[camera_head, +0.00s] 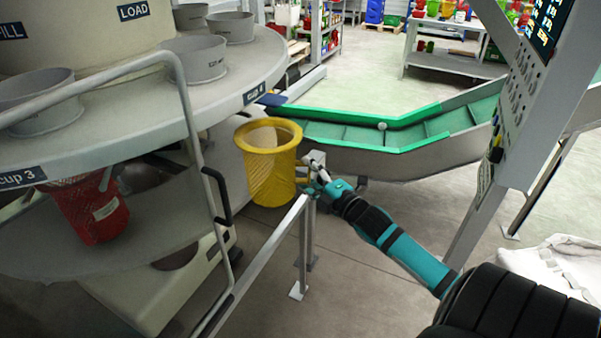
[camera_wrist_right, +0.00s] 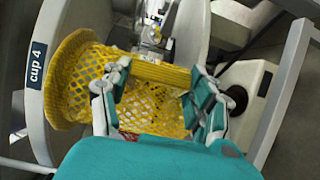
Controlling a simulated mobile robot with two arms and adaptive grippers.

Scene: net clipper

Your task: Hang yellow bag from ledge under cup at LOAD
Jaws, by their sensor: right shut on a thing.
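The yellow bag (camera_head: 270,178), a net bag with a solid round rim, hangs mouth up just off the turntable edge, by the "cup 4" label (camera_head: 254,93). My right gripper (camera_head: 314,176) is shut on its right side. In the right wrist view, the fingers (camera_wrist_right: 160,98) straddle part of the yellow bag (camera_wrist_right: 85,85), whose rim lies close to the "cup 4" label (camera_wrist_right: 36,66). I cannot tell whether the rim touches the ledge. The LOAD sign (camera_head: 133,11) is on the central drum. A grey cup (camera_head: 192,60) stands on the turntable. My left gripper is out of view.
A red bag (camera_head: 95,208) hangs under the turntable (camera_head: 130,110) at cup 3. A grey rail (camera_head: 262,255) stands in front of the yellow bag. A green-lined conveyor (camera_head: 350,132) runs behind it. A control panel post (camera_head: 505,140) is at the right.

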